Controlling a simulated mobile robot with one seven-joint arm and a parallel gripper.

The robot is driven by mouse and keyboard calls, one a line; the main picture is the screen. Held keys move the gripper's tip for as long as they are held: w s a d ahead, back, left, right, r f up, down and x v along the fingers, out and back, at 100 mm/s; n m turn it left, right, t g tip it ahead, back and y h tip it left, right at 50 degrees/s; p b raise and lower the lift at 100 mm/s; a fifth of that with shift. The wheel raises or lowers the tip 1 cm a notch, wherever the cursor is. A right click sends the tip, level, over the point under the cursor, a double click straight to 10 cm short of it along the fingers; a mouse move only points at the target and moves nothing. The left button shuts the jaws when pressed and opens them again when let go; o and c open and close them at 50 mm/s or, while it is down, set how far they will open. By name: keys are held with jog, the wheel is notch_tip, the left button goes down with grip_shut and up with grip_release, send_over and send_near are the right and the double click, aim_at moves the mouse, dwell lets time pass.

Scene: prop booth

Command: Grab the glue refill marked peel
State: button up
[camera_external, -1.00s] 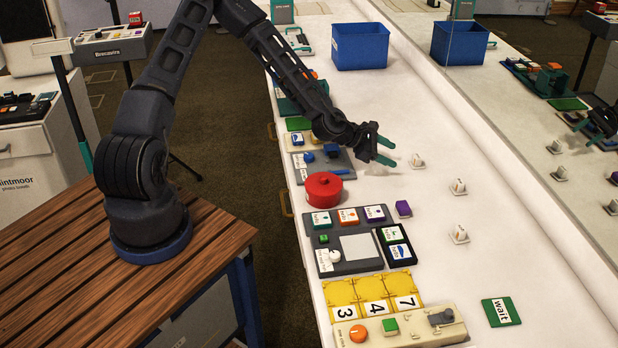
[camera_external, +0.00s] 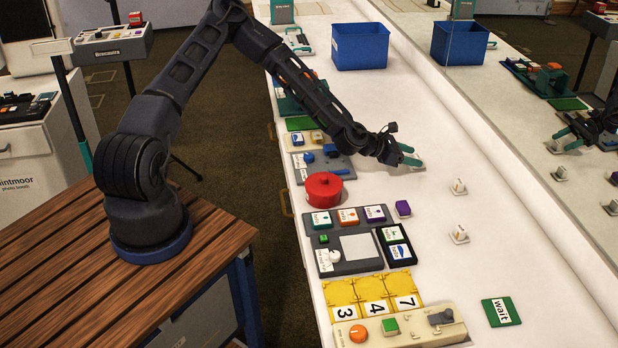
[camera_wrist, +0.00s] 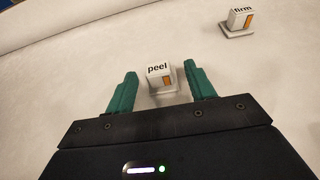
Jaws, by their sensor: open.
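My gripper is open. In the external view my gripper (camera_external: 412,156) is low over the white counter, and its fingers mostly hide the refill. A similar refill marked "firm" (camera_wrist: 240,19) stands farther off to the right in the wrist view.
Two more white refills (camera_external: 458,187) (camera_external: 460,234) stand in a row on the counter (camera_external: 440,120). A red round pot (camera_external: 324,189) and a grey tray (camera_external: 345,262) are at the counter's left side. A blue bin (camera_external: 359,46) stands at the back.

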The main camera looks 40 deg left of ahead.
jog(key=shift+x, duration=2.55)
jog(key=shift+w+a, duration=0.1)
jog(key=shift+c, duration=0.4)
jog(key=c, duration=1)
